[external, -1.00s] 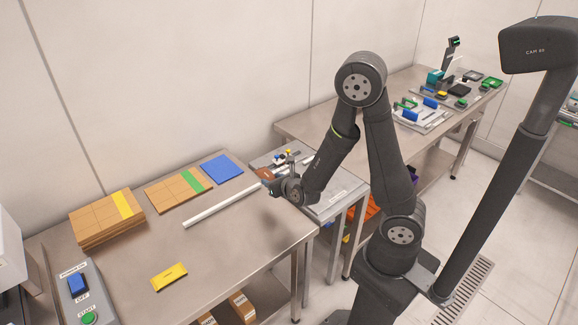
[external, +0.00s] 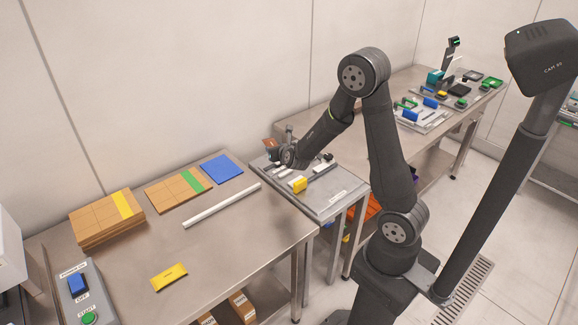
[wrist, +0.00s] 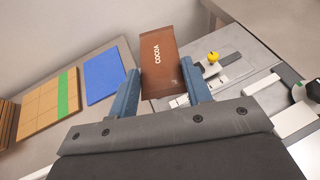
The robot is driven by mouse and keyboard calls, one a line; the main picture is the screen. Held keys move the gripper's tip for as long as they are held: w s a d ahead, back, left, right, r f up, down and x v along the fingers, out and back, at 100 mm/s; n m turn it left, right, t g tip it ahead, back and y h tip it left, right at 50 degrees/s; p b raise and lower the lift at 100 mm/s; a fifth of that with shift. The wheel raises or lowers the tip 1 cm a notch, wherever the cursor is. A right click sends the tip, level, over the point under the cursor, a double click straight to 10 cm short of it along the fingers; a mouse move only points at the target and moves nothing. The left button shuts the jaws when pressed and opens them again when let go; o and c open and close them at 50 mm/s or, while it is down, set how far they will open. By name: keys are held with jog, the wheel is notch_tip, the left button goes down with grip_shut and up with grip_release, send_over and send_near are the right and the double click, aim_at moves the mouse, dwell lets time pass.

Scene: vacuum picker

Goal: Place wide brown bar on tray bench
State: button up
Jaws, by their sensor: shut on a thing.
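The wide brown bar (wrist: 165,62), marked "COCOA", is held between the two blue fingers of my gripper (wrist: 166,92) in the wrist view. My gripper is shut on it. In the external view the bar (external: 270,143) shows as a small brown patch beside my gripper (external: 278,150), near the back left of the small metal bench with fixtures (external: 325,208). The bar appears raised above the surface; its exact height cannot be told. I cannot tell for sure whether this bench is the tray bench.
The left table holds board stacks with yellow and green stripes (external: 108,215), a blue sheet (external: 222,168), a white rod (external: 222,205) and a yellow bar (external: 169,277). A button box (external: 80,300) stands front left.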

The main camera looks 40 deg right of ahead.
jog(key=s+a+f+n+y, duration=0.2)
jog(key=s+a, duration=0.6)
jog(key=a, duration=0.1)
jog(key=n+y, duration=0.1)
jog(key=y, duration=0.1)
send_over(255, 239)
jog(key=shift+t, duration=0.4)
notch_tip(255, 239, down, 8)
jog(key=shift+d+f, duration=0.1)
jog(key=shift+f, duration=1.95)
jog(key=shift+f, duration=0.1)
jog(key=o, duration=1.1)
jog(key=shift+c, duration=0.2)
